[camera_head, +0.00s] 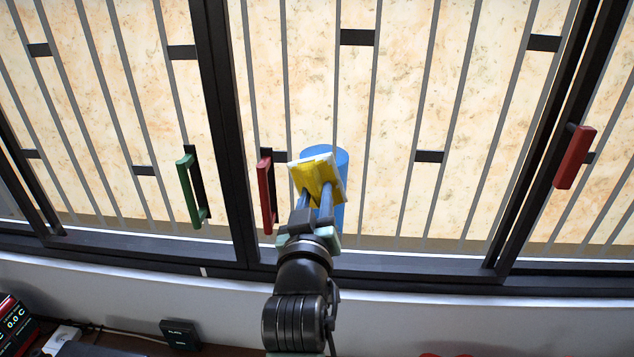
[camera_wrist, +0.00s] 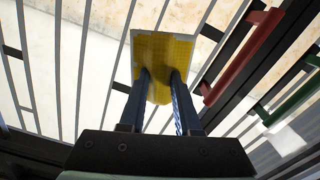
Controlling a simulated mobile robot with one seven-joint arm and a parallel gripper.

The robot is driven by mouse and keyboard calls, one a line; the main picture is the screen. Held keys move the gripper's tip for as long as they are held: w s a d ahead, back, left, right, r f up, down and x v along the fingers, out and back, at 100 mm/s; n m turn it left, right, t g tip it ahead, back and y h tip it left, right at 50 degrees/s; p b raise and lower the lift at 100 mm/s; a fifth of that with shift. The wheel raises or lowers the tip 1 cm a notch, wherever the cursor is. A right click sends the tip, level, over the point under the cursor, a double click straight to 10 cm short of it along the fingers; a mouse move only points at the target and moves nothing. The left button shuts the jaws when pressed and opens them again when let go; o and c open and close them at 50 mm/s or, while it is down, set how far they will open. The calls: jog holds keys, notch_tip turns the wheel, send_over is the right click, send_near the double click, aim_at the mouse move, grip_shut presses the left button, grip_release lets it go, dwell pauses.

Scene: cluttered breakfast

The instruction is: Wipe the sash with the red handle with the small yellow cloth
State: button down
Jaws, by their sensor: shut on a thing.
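My gripper (camera_head: 317,190) is shut on the small yellow cloth (camera_head: 316,174), a square pad with a pale rim, in front of the middle sash's barred pane. The wrist view shows the cloth (camera_wrist: 160,50) at the fingertips (camera_wrist: 160,78). I cannot tell whether it touches the pane. A red handle (camera_head: 265,190) stands upright just left of the cloth on the sash's dark left frame; it also shows in the wrist view (camera_wrist: 243,58). A blue rounded shape (camera_head: 341,165) lies behind the cloth, partly hidden; I cannot tell whether it is on or beyond the glass.
A green handle (camera_head: 190,190) is on the left sash, beyond the dark upright. Another red handle (camera_head: 574,157) is at the far right. Grey vertical bars cross the panes. A sill (camera_head: 420,290) runs below, with dark devices (camera_head: 180,334) at lower left.

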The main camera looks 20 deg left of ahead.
jog(key=shift+v, duration=0.8)
jog(key=shift+p+v, duration=0.45)
jog(key=shift+v, duration=1.1)
jog(key=shift+w, duration=0.1)
jog(key=shift+w+a+f+b, duration=0.25)
jog(key=shift+w+b, duration=0.2)
jog(key=shift+w, duration=0.4)
jog(key=shift+w+a+f+b, duration=0.25)
jog(key=shift+w+b, duration=0.2)
jog(key=shift+w, duration=0.35)
jog(key=shift+w+a+f+b, duration=0.3)
jog(key=shift+w+b, duration=0.15)
jog(key=shift+w, duration=0.4)
jog(key=shift+b+x, duration=0.3)
jog(key=shift+x, duration=0.45)
jog(key=shift+b+x, duration=0.4)
jog(key=shift+x, duration=0.6)
jog(key=shift+d, duration=0.1)
